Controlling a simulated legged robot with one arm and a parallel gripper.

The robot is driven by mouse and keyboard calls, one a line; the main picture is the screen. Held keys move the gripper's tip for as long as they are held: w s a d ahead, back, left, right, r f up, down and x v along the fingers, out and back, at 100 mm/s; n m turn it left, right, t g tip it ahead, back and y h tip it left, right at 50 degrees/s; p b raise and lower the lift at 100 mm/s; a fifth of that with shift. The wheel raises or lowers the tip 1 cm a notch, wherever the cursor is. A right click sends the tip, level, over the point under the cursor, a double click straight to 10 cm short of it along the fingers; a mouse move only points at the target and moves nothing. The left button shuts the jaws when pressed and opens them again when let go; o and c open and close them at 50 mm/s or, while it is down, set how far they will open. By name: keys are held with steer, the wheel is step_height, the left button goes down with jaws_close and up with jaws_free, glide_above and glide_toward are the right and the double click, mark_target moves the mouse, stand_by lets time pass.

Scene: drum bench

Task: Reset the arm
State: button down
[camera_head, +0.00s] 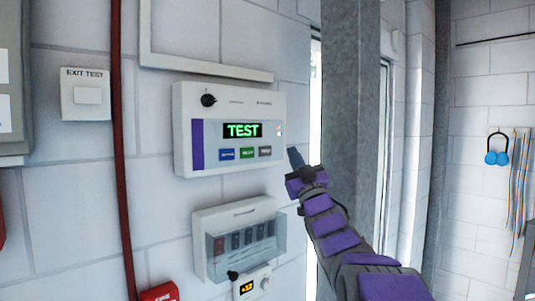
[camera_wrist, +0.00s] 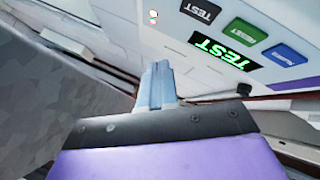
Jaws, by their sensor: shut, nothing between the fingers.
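My gripper (camera_head: 295,158) is shut and empty, just right of the white control panel (camera_head: 187,103) on the wall, near its lower right corner. In the wrist view the closed fingers of my gripper (camera_wrist: 158,85) point toward the panel (camera_wrist: 170,45), seen upside down. The panel's display reads TEST in green. Below the display are a blue, a green and a dark grey button, and a black knob sits at its upper left. My arm reaches up from the lower right. I cannot tell whether the fingertips touch anything.
A grey metal column (camera_head: 350,100) stands close to the right of my gripper. A breaker box (camera_head: 205,222) with a clear cover is below the panel. A red pipe (camera_head: 120,150) and an EXIT TEST switch (camera_head: 86,96) are at left. Blue ear defenders (camera_head: 497,158) hang at far right.

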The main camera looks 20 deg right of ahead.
steer(key=shift+s+a, duration=0.15)
steer(key=shift+f, duration=0.1)
steer(key=s+a+f+m+g+h+b, duration=0.1)
steer(key=s+a+f+m+g+b, duration=0.3)
steer(key=f, duration=0.8)
steer(key=s+a+f+g+h+b, duration=0.15)
steer(key=f+g, duration=0.45)
steer(key=f, duration=0.6)
steer(key=s+a+f+m+g+h+b, duration=0.1)
steer(key=s+a+f+m+g+b, duration=0.2)
steer(key=f, duration=0.8)
steer(key=s+a+f+n+g+y+b, duration=0.1)
steer(key=s+a+f+g, duration=0.25)
steer(key=s+f, duration=0.45)
steer(key=s+a+f+n+g+b, duration=0.1)
steer(key=s+a+f+g, duration=0.2)
steer(key=s+f+g, duration=0.35)
steer(key=s+a+f+g+b, duration=0.1)
steer(key=s+a+f, duration=0.1)
steer(key=s, duration=0.6)
steer(key=s+a+f+g+y+b, duration=0.1)
steer(key=s+f+g, duration=0.1)
steer(key=s+f, duration=0.3)
steer(key=s+a+f+g+b, duration=0.1)
steer(key=s+a+f+g, duration=0.1)
steer(key=s, duration=0.8)
steer(key=shift+s+a+f+n, duration=0.35)
steer(key=shift+s+f+n, duration=0.05)
steer(key=shift+f, duration=0.3)
